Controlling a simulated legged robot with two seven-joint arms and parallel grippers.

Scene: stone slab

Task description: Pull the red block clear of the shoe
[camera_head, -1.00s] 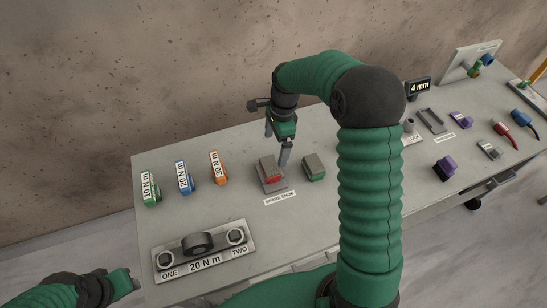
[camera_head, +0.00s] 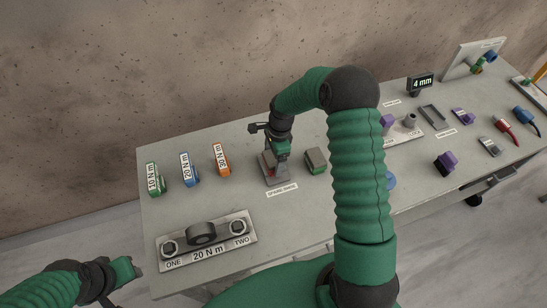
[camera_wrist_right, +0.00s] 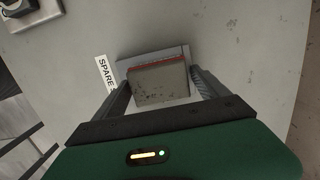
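The red block (camera_head: 267,160) sits in a grey shoe (camera_head: 277,181) near the middle of the bench, mostly hidden by my right gripper. In the right wrist view the block (camera_wrist_right: 159,86) shows a scuffed grey-brown face with a red edge, and the grey shoe (camera_wrist_right: 180,52) lies beneath it. My right gripper (camera_head: 272,172) is lowered at the block. Its fingers stand on either side of the block, with what look like narrow gaps. My left gripper (camera_head: 128,275) is low at the left, off the bench; its fingers are unclear.
A green block (camera_head: 315,161) stands close right of the shoe. A "SPARE" label (camera_head: 282,190) lies in front. Green, blue and orange tagged blocks (camera_head: 190,170) stand left. A "20 N m" plate (camera_head: 206,240) lies front left. Purple parts and tools (camera_head: 445,162) fill the right side.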

